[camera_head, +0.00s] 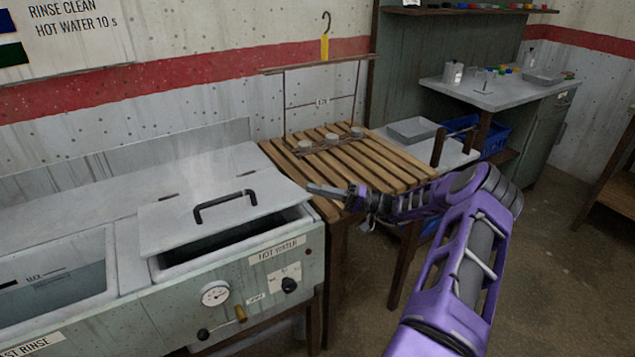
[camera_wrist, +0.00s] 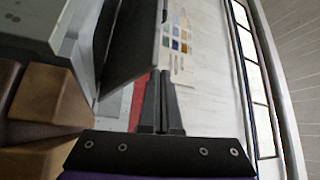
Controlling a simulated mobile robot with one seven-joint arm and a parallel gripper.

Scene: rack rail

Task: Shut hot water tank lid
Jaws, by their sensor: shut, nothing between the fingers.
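The hot water tank (camera_head: 288,262) stands at the lower left, with a dial and knobs on its front. Its grey lid (camera_head: 165,222), with a black bar handle (camera_head: 225,203), is tilted up at the front. A dark gap (camera_head: 220,243) shows under its front edge. My gripper (camera_head: 312,188) is shut and empty, with its fingertips close to the lid's right end; I cannot tell whether they touch. In the wrist view the shut fingers (camera_wrist: 163,103) point up beside a dark panel, which looks like the lid's underside (camera_wrist: 133,45).
A slatted wooden table (camera_head: 365,165) with a wire rack (camera_head: 320,105) and several small pots stands right of the tank. Another open basin (camera_head: 55,275) lies left of the tank. A grey counter (camera_head: 500,92) and blue crate (camera_head: 495,140) stand at the back right. Open floor lies at right.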

